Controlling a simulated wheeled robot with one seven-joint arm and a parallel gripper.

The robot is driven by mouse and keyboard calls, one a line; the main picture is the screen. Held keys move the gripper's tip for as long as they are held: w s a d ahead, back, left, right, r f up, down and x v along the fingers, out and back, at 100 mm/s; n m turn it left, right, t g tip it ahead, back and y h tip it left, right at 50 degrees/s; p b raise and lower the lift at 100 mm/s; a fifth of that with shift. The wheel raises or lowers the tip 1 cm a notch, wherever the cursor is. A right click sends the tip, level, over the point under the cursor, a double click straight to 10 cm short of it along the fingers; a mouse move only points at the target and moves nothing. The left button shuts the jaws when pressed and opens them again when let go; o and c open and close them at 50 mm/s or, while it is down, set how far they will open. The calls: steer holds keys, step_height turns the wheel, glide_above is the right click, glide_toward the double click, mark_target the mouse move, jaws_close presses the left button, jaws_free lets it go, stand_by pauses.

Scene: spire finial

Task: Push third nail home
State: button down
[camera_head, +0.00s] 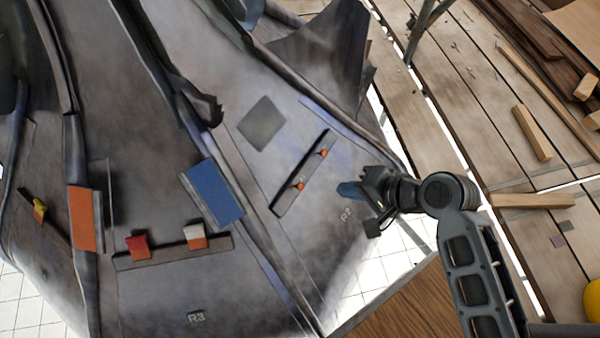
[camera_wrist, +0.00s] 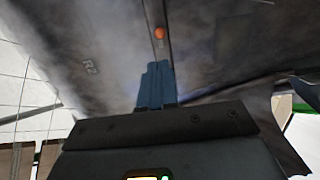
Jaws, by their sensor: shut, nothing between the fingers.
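A dark strip (camera_head: 312,166) on the grey metal roof panel carries two orange nail heads, a lower one (camera_head: 300,187) and an upper one (camera_head: 323,153). I cannot tell which is the third nail, or how far either stands out. My gripper (camera_head: 347,190), with blue fingers, is shut and empty, to the right of the lower head and apart from it. In the wrist view one orange nail head (camera_wrist: 159,33) shows beyond the closed fingertips (camera_wrist: 157,66), with a gap between. The panel near my gripper is marked R2 (camera_wrist: 89,67).
A blue plate (camera_head: 211,193) and an orange plate (camera_head: 82,218) lie on the roof seams. A lower strip (camera_head: 172,253) holds a red piece (camera_head: 138,246) and an orange-and-white piece (camera_head: 195,237). Wooden planks (camera_head: 470,90) with loose timber (camera_head: 532,133) lie to the right.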

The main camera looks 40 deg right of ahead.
mark_target(301, 187)
stand_by(0.3)
steer(key=b+x, duration=0.6)
steer(key=x, duration=0.6)
steer(key=shift+w+f, duration=0.15)
steer(key=shift+f, duration=0.25)
steer(key=shift+w+a+f+b, duration=0.2)
steer(key=shift+w+f+b, duration=0.15)
steer(key=shift+w, duration=0.1)
steer(key=shift+a, duration=0.1)
